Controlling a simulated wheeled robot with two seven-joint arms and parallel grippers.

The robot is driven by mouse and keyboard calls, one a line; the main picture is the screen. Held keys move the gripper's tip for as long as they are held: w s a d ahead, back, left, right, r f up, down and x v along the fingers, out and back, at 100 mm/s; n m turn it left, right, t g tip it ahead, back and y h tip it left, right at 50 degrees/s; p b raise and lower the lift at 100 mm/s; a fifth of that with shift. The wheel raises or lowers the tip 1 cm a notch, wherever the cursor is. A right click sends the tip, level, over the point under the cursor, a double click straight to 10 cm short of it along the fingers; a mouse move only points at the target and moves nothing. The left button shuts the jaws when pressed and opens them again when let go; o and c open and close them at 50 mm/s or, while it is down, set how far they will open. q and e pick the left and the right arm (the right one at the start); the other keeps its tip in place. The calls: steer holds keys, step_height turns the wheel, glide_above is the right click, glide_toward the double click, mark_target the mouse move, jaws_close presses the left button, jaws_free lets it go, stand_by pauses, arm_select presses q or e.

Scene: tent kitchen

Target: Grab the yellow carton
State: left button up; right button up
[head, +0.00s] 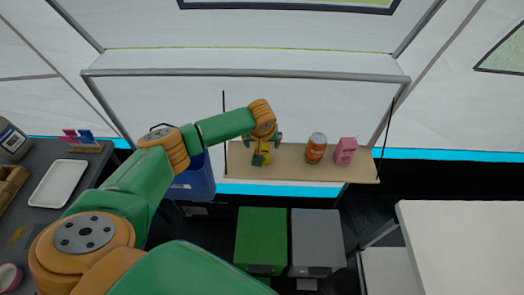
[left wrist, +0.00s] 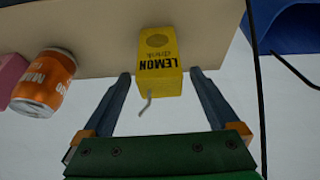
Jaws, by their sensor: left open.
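The yellow carton (left wrist: 160,60), printed with lemon drink lettering and with a straw, stands on a hanging wooden shelf (left wrist: 100,30). In the left wrist view my open left gripper (left wrist: 160,88) has one finger at each side of its near end, with small gaps visible. In the head view the carton (head: 261,155) is partly hidden by my left gripper (head: 264,140) at the left part of the shelf. My right gripper is not in view.
An orange can (head: 316,149) and a pink carton (head: 346,151) stand to the right on the same shelf. Thin ropes hold the shelf ends. A blue bin (head: 195,182) is at its lower left. Green (head: 262,238) and grey (head: 317,240) boxes stand below.

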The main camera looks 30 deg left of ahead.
arm_select(q)
steer(key=c, duration=1.4)
steer(key=shift+r, duration=0.1)
